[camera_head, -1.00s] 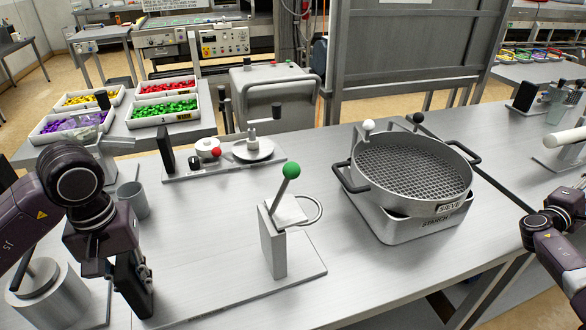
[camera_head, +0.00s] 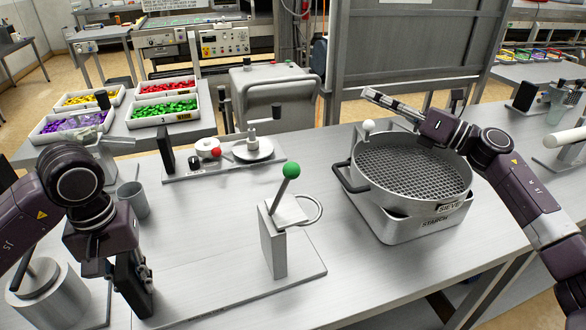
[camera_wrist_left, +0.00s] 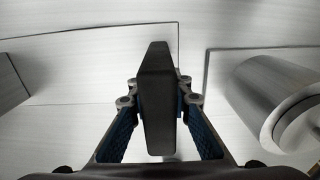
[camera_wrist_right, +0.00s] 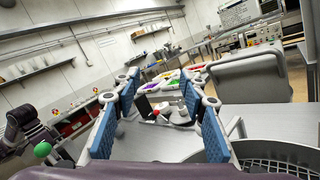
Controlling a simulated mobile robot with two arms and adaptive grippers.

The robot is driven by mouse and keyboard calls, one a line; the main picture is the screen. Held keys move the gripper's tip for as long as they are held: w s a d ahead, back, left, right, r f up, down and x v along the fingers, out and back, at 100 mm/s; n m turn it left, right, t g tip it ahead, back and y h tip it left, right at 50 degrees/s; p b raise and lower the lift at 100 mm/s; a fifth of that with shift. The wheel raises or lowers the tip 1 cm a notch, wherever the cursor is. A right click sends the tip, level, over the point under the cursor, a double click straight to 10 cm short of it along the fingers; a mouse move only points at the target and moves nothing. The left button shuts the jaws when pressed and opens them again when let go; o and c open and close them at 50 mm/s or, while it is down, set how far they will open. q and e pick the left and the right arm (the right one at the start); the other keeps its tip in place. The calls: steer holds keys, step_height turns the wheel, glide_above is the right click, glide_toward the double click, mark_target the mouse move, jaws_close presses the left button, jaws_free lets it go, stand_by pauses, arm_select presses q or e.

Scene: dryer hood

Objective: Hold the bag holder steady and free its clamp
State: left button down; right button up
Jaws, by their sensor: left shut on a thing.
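The bag holder is a grey post (camera_head: 273,245) on a flat base plate (camera_head: 225,292), with a ring (camera_head: 318,210) at its top. Its clamp lever tilts up and ends in a green ball (camera_head: 291,171), which also shows in the right wrist view (camera_wrist_right: 42,150). My left gripper (camera_head: 135,285) is shut on a black upright grip (camera_wrist_left: 157,95) at the left end of the plate. My right gripper (camera_head: 374,96) is raised beyond the sieve, pointing left; its fingers (camera_wrist_right: 163,88) are apart with nothing between them. It is well away from the lever.
A round sieve (camera_head: 378,195) on a starch tray (camera_head: 399,229) stands right of the bag holder. A grey cup (camera_head: 133,200) is behind my left gripper. A small plate with a dish (camera_head: 255,150) lies farther back. Bare table lies between the bag holder and sieve.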

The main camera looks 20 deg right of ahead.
steer(key=s+a+f+n+g+y, duration=0.1)
steer(key=s+a+n+g+y, duration=0.3)
steer(key=s+a+n+g, duration=0.25)
steer(key=n+g+y, duration=0.2)
steer(key=n+g, duration=0.4)
steer(key=n, duration=0.1)
glide_toward(293, 172)
steer(key=w+a, duration=0.1)
steer(key=a, duration=0.2)
steer(key=w+a, duration=0.1)
steer(key=a, duration=0.2)
steer(key=w+a, duration=0.1)
steer(key=a, duration=0.2)
steer(key=shift+a+f, duration=0.2)
jaws_close()
